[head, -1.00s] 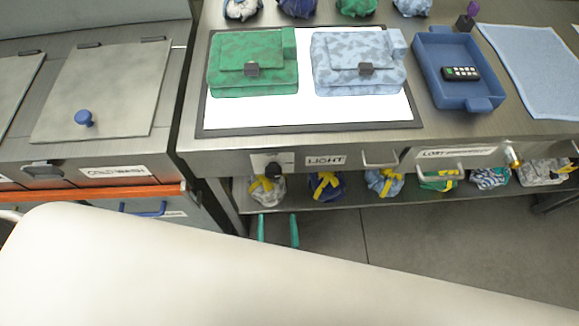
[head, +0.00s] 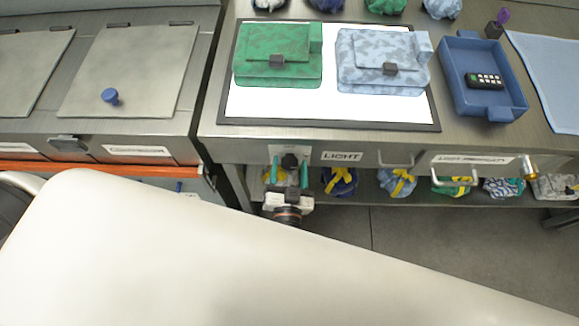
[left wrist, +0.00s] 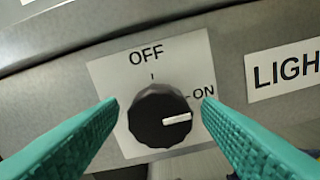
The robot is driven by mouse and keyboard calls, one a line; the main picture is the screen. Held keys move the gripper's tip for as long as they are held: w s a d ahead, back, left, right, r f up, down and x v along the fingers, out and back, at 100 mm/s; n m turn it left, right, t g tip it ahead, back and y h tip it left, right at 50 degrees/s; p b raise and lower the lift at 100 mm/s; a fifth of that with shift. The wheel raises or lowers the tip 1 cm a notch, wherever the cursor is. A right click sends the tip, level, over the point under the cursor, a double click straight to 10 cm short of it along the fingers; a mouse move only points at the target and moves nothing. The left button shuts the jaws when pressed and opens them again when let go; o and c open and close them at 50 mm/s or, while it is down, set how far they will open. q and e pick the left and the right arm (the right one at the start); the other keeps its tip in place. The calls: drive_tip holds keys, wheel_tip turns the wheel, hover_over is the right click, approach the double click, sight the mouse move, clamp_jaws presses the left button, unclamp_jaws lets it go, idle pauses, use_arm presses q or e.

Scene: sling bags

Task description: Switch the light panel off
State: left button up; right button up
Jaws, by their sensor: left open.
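The light panel (head: 330,108) glows white on the bench, with a green bag (head: 277,50) and a light blue bag (head: 383,58) lying on it. Its black round knob (left wrist: 158,120) is on the bench front, on a plate marked OFF at the top and ON at the right. The knob's white pointer is turned to the right, near the ON mark. My left gripper (head: 290,162) is open in front of the knob. In the left wrist view its teal fingers stand on either side of the knob, with gaps visible. My right gripper is not in view.
A LIGHT label (head: 342,156) and metal handles are right of the knob. A blue tray (head: 460,104) holds a small black keypad device (head: 485,80). Wrapped bundles (head: 398,183) sit on the shelf below. My pale arm covers the lower part of the head view.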

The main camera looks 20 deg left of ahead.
use_arm(q)
drive_tip(key=c, duration=1)
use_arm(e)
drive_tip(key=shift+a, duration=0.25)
